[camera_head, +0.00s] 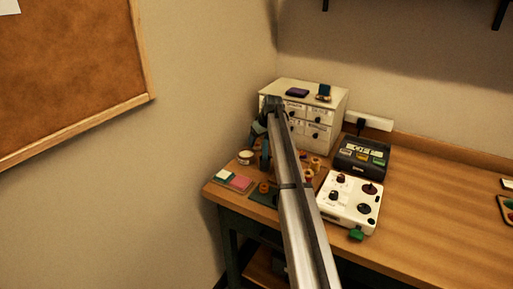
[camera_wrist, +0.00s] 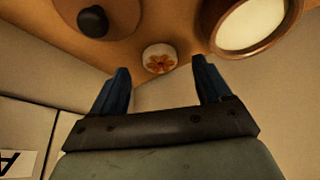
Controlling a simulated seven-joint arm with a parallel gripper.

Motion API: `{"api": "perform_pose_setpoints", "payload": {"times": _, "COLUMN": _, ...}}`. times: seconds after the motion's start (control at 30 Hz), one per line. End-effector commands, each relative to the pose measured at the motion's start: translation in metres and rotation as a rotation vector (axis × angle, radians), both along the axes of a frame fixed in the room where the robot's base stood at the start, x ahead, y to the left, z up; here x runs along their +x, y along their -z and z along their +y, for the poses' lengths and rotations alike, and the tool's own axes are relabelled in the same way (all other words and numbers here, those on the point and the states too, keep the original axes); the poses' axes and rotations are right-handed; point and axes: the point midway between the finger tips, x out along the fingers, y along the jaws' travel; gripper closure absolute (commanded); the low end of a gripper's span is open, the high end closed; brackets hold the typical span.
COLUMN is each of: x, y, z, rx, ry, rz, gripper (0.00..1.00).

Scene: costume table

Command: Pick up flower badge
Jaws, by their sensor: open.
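The flower badge (camera_wrist: 159,59) is a small pale disc with an orange flower on its face. In the wrist view it lies on the wooden surface, between and just beyond the fingertips. I cannot make it out in the head view, where my arm covers part of the table. My gripper (camera_wrist: 160,66) is open, with its two blue fingers apart and nothing held between them. In the head view my gripper (camera_head: 264,162) points down at the table's left end, in front of the drawer cabinet.
In the wrist view, a round pale-topped container (camera_wrist: 246,25) is right of the badge and a brown disc with a black knob (camera_wrist: 93,20) is left. The drawer cabinet (camera_head: 319,132), a white control box (camera_head: 349,201) and a dark device (camera_head: 361,160) stand nearby. The table's right is mostly clear.

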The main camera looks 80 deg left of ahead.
Motion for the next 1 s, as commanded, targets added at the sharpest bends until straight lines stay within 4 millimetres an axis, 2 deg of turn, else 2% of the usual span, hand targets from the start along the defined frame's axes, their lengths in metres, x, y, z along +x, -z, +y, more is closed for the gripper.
{"api": "perform_pose_setpoints", "payload": {"times": 0.1, "x": -0.002, "y": 0.016, "z": 0.007, "rx": 0.0, "ry": 0.0, "rz": 0.0, "gripper": 0.23}}
{"api": "perform_pose_setpoints", "payload": {"times": 0.2, "x": -0.003, "y": 0.024, "z": 0.009, "rx": 0.0, "ry": 0.0, "rz": -0.001, "gripper": 0.23}}
{"api": "perform_pose_setpoints", "payload": {"times": 0.43, "x": -0.003, "y": 0.026, "z": 0.01, "rx": 0.001, "ry": 0.0, "rz": -0.001, "gripper": 0.23}}
{"api": "perform_pose_setpoints", "payload": {"times": 1.0, "x": -0.003, "y": 0.026, "z": 0.01, "rx": 0.001, "ry": 0.0, "rz": -0.001, "gripper": 0.76}}
